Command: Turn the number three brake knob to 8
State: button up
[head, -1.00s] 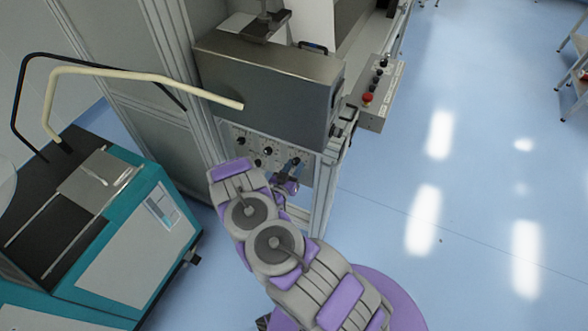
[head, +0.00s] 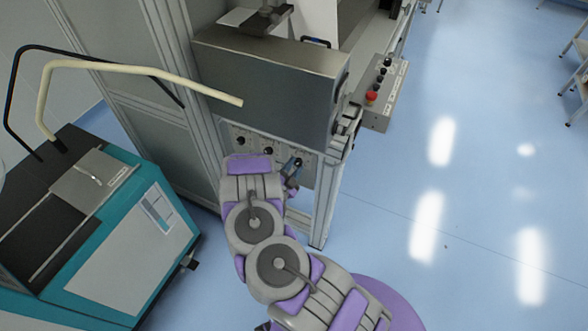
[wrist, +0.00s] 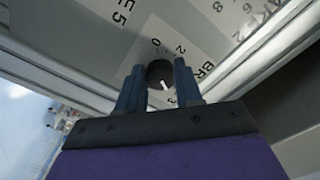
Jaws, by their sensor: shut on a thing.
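In the wrist view a black round knob (wrist: 160,73) with a white pointer line sits on a light panel, ringed by a dial with printed numbers; 0 and 2 can be read. Part of a label starting "BR" shows to its right, so I cannot read the knob's full name. My gripper (wrist: 160,85) has its two blue fingers on either side of the knob, shut on it. The pointer slants down and right, toward the label side. In the head view my gripper (head: 295,172) is at the right end of the knob panel (head: 253,142), partly hidden by my arm.
A grey metal box (head: 265,85) overhangs the knob panel. A control box (head: 385,95) with a red button is at the right. A teal machine (head: 135,245) with a cream bent tube (head: 140,70) stands at the left. The blue floor at right is open.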

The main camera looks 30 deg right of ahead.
jog(key=m, duration=0.5)
jog(key=shift+m, duration=0.3)
jog(key=shift+r+m, duration=0.1)
jog(key=shift+m, duration=2.1)
jog(key=o, duration=1)
jog(key=shift+o, duration=0.2)
jog(key=v, duration=1.7)
jog(key=shift+a, duration=0.2)
